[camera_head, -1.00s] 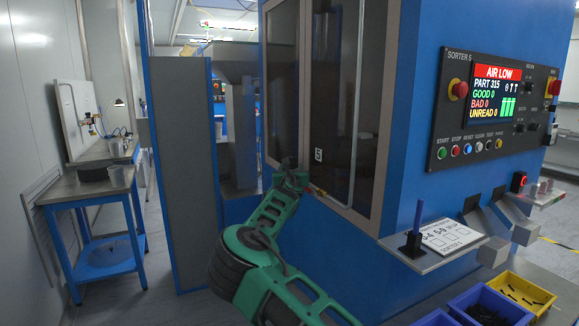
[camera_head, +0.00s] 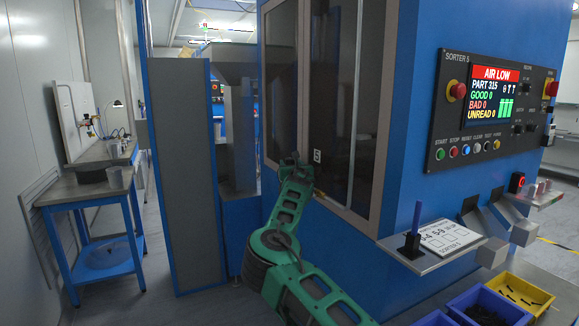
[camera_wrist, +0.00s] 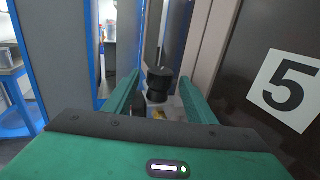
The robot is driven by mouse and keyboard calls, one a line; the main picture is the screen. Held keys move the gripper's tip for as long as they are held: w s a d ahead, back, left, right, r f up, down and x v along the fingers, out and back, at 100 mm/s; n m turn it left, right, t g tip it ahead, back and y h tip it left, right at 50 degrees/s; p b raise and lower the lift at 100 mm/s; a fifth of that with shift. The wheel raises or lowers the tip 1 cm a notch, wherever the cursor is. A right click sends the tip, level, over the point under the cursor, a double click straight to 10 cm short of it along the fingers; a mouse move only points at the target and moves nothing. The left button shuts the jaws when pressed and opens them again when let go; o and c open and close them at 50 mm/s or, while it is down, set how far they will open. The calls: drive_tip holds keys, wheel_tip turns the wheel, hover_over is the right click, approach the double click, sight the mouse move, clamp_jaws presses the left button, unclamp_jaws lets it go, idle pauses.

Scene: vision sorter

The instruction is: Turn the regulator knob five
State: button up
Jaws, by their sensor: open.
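In the wrist view, a black regulator knob (camera_wrist: 159,84) stands on a pale body with a yellowish spot below it. The green fingers of my gripper (camera_wrist: 160,76) are apart, one on each side of the knob in the picture. I see a gap on both sides, and I cannot tell whether the fingertips reach as far as the knob. In the head view, my gripper (camera_head: 293,162) is at the left corner of the blue sorter cabinet (camera_head: 408,120), by the "5" label. The knob cannot be made out clearly there.
The "5" label (camera_wrist: 287,90) is on the dark cabinet door close to the right finger. A grey-blue cabinet (camera_head: 183,170) stands left of my arm. A control panel (camera_head: 492,105) showing AIR LOW is at the right. A blue side table (camera_head: 92,195) stands far left.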

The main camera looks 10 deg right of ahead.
sight(290, 163)
drive_tip(key=shift+w, duration=1.75)
drive_tip(key=c, duration=1)
